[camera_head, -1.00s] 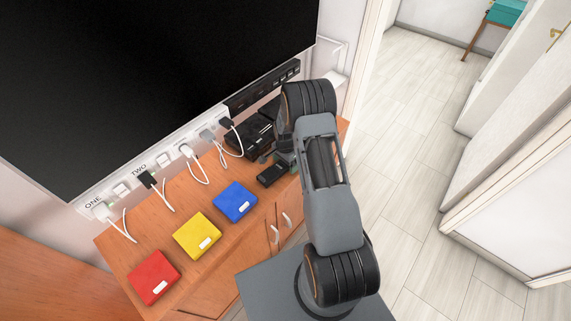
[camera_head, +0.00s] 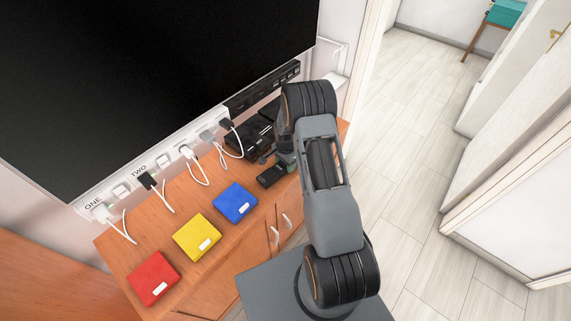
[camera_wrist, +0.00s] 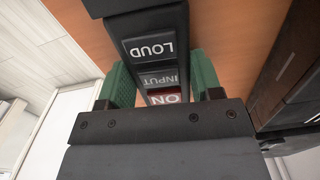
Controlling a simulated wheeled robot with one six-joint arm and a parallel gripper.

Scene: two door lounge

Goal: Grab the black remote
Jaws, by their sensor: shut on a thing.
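The black remote (camera_head: 272,175) is at the right part of the wooden cabinet top in the head view. In the wrist view the remote (camera_wrist: 155,50) shows buttons marked LOUD, INPUT and a red ON, and lies between the two green fingers. My gripper (camera_wrist: 160,85) is shut on the remote, one finger on each side. In the head view my gripper (camera_head: 284,160) is partly hidden by my arm. I cannot tell whether the remote touches the cabinet top.
Red (camera_head: 153,278), yellow (camera_head: 197,236) and blue (camera_head: 235,202) boxes sit on the wooden cabinet (camera_head: 215,265). Black devices (camera_head: 246,142) stand behind the remote. A power strip (camera_head: 150,165) with plugs and cables runs below the large black screen (camera_head: 150,80). Open floor (camera_head: 410,150) lies right.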

